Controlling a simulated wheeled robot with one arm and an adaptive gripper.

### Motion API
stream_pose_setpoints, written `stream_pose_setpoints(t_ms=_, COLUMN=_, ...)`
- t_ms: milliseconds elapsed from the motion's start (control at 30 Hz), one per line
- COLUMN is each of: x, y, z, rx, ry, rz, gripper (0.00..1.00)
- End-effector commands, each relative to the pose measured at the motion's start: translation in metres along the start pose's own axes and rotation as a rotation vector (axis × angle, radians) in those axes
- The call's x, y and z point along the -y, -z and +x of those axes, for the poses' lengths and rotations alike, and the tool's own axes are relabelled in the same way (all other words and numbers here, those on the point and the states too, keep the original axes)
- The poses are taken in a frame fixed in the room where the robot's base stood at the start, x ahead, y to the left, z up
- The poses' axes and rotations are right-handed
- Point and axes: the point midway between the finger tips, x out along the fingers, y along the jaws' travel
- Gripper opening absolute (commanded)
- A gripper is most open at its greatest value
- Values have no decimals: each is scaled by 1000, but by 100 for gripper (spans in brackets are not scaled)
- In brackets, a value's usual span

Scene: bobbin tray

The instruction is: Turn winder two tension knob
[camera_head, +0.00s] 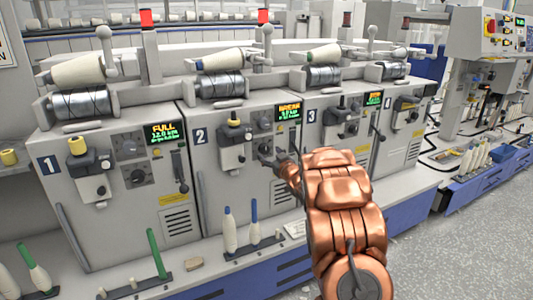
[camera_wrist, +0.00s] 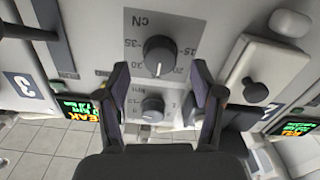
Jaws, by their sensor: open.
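Winder two (camera_head: 215,185) is the second grey unit from the left, with a "2" plate and a lit green and orange display (camera_head: 288,112). My gripper (camera_head: 268,158) is at its front panel, covering much of the dial area in the head view. In the wrist view, the black tension knob (camera_wrist: 159,55), on a grey plate marked "cN", lies just beyond and between the fingertips. My gripper (camera_wrist: 160,70) is open, one finger to each side, with no clear contact visible. A smaller black knob (camera_wrist: 152,108) shows between the fingers.
A yarn-guide unit with a black knob (camera_wrist: 256,91) stands right of the plate in the wrist view. A dark lever (camera_wrist: 30,32) is at left. Bobbins (camera_head: 254,222) stand on the ledge below winder two. Winders one (camera_head: 90,180) and three (camera_head: 335,135) adjoin.

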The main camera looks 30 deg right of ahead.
Motion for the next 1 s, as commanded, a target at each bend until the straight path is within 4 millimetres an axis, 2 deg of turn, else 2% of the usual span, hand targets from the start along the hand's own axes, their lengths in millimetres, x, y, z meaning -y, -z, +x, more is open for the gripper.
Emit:
stream_pose_setpoints(t_ms=100, x=0, y=1, z=14, rx=-3, ry=0, rz=-3, gripper=67)
stream_pose_setpoints(t_ms=300, x=0, y=0, z=30, rx=-1, ry=0, rz=-1, gripper=67)
stream_pose_setpoints(t_ms=667, x=0, y=1, z=35, rx=-1, ry=-1, rz=-1, gripper=67)
stream_pose_setpoints(t_ms=1000, x=0, y=1, z=35, rx=-1, ry=-1, rz=-1, gripper=32)
